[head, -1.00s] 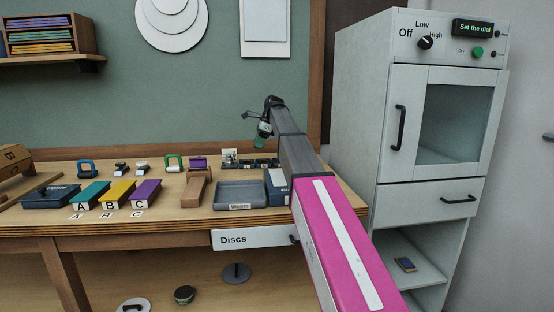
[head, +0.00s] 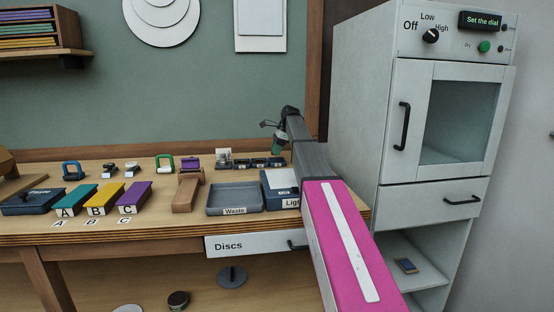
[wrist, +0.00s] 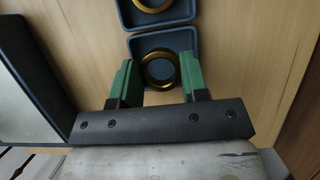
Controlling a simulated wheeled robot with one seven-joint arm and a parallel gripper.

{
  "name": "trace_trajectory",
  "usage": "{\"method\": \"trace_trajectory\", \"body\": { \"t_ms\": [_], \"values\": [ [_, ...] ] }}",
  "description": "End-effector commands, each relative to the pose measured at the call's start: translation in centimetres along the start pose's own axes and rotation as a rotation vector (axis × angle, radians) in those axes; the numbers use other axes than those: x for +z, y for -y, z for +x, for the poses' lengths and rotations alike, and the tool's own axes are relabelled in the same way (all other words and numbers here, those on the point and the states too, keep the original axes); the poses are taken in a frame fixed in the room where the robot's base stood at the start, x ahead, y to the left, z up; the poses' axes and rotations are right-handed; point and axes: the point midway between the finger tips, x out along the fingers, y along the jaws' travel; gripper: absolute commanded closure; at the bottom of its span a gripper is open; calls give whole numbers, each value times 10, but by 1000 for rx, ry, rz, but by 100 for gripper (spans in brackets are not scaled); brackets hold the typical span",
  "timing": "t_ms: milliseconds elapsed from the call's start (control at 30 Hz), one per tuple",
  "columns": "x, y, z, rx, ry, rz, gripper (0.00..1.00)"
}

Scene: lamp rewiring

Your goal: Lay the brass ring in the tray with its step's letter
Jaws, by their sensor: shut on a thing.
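My gripper (wrist: 158,75), with green fingers, is shut on a brass ring (wrist: 178,72) in the wrist view. The ring sits between the fingers, over or inside a small dark blue tray (wrist: 188,40); I cannot tell whether it touches the tray floor. A second brass ring (wrist: 152,8) lies in the adjoining tray (wrist: 190,8), cut off by the top edge. In the head view my gripper (head: 277,146) is at the back right of the bench, by a row of small dark trays (head: 241,164). Their letters are too small to read, and the held ring does not show there.
Teal, yellow (head: 106,196) and purple blocks marked A, B and C stand at the bench's left. A waste tray (head: 234,211) and a blue box (head: 278,203) are at the front right. A tall grey cabinet (head: 350,110) stands right of the bench.

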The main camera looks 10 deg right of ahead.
Motion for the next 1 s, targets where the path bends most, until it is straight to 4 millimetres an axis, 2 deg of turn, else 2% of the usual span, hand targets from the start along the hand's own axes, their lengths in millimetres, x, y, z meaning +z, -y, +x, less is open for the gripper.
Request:
{"method": "trace_trajectory", "body": {
  "t_ms": [167,500,1000],
  "values": [
    [-8,2,4,0,0,0,85],
    [-22,2,38,0,0,-1,85],
    [-24,2,45,1,0,0,85]
  ]
}}
